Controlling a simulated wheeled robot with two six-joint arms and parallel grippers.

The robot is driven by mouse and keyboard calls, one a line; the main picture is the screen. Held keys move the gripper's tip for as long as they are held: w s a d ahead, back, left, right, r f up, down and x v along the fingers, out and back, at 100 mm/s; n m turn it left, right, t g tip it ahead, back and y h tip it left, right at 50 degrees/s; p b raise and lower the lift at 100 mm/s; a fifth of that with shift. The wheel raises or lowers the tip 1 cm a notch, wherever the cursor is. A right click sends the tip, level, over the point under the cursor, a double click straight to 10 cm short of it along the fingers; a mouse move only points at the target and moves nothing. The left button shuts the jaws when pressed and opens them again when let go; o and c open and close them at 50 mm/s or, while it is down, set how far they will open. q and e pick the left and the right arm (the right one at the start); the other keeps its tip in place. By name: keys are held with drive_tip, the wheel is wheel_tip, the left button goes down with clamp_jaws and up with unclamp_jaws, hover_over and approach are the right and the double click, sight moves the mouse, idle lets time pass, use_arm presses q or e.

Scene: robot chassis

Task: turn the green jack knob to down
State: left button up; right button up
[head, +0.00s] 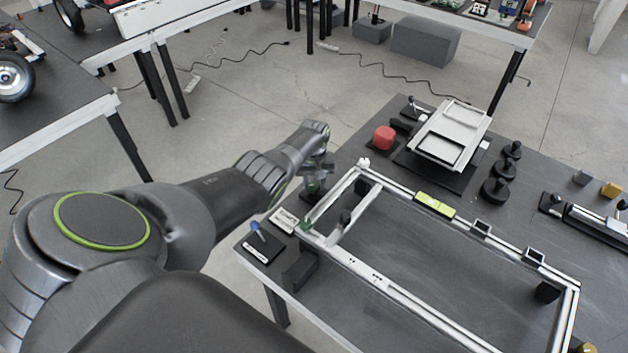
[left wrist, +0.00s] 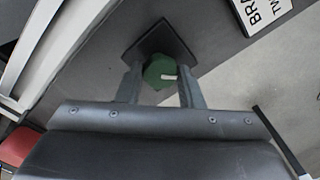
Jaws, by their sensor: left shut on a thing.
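The green jack knob (left wrist: 158,72) shows in the left wrist view, with a white pointer mark on it pointing toward the right of that picture. It sits by a dark square plate (left wrist: 160,42). My left gripper (left wrist: 160,88) is shut on the knob, with one finger on each side of it. My right gripper is not in view.
A white label plate (head: 283,220) and a blue-tipped lever (head: 257,230) are close to the gripper on the table. A red knob (head: 384,138), a grey raised tray (head: 450,134) and black stacked knobs (head: 496,190) stand farther back.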

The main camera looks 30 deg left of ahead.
use_arm(q)
drive_tip(key=n, duration=0.4)
drive_tip(key=shift+n+p, duration=0.3)
drive_tip(key=n, duration=0.4)
drive_tip(key=shift+n, duration=0.4)
drive_tip(key=o, duration=1)
drive_tip(key=shift+c, duration=0.2)
drive_tip(key=shift+r+p, duration=0.6)
drive_tip(key=shift+p, duration=0.15)
wheel_tip(320, 180, up, 8)
drive_tip(key=p, duration=0.5)
wheel_tip(320, 180, up, 8)
hover_over(314, 185)
drive_tip(key=shift+r, duration=0.15)
